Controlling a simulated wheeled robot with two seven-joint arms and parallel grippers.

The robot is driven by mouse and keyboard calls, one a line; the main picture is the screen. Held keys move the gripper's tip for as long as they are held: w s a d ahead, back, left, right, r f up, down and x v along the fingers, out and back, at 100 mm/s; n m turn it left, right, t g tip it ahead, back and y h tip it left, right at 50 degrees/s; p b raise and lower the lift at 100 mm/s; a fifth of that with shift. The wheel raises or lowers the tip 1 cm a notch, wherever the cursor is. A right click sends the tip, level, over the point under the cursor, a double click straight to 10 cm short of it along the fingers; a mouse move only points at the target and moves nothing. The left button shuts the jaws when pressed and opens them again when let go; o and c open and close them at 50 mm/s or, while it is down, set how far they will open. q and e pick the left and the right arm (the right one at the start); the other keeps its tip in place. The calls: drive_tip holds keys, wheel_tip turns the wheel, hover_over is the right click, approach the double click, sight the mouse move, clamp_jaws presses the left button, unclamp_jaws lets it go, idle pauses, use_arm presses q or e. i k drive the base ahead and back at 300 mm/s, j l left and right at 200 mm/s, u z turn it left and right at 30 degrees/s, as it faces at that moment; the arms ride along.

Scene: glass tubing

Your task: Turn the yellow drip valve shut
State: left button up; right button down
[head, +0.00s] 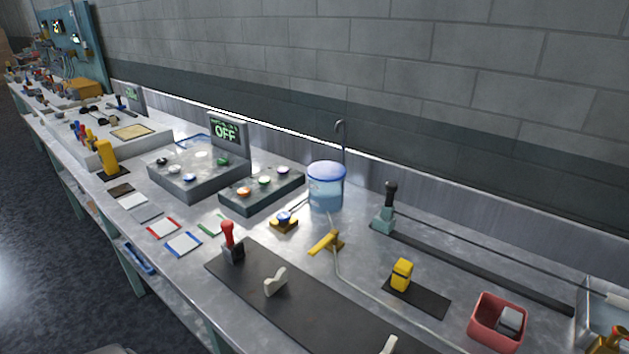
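The yellow drip valve (324,243) is on the metal bench, in front of the blue liquid container (326,188). Its long yellow handle points toward the lower left, at an angle to the thin tube. The tube (337,268) comes down from the container to the valve and runs on to the lower right along the bench. I cannot tell from this view whether the valve passes liquid. Neither of my grippers is in view.
A red-handled lever (228,241) and a white switch (275,282) stand on a dark strip left of the valve. A yellow block (401,273) and a red bin (497,322) are to the right. A button box (262,190) and a blue knob (284,217) are behind left.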

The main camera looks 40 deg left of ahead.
sight(332, 237)
drive_tip(key=u, duration=1.35)
drive_tip(key=i+j, duration=0.1)
drive_tip(key=j, duration=0.25)
drive_tip(key=i+j, duration=0.15)
drive_tip(key=j, duration=0.25)
drive_tip(key=i+j, duration=0.1)
drive_tip(key=j, duration=0.25)
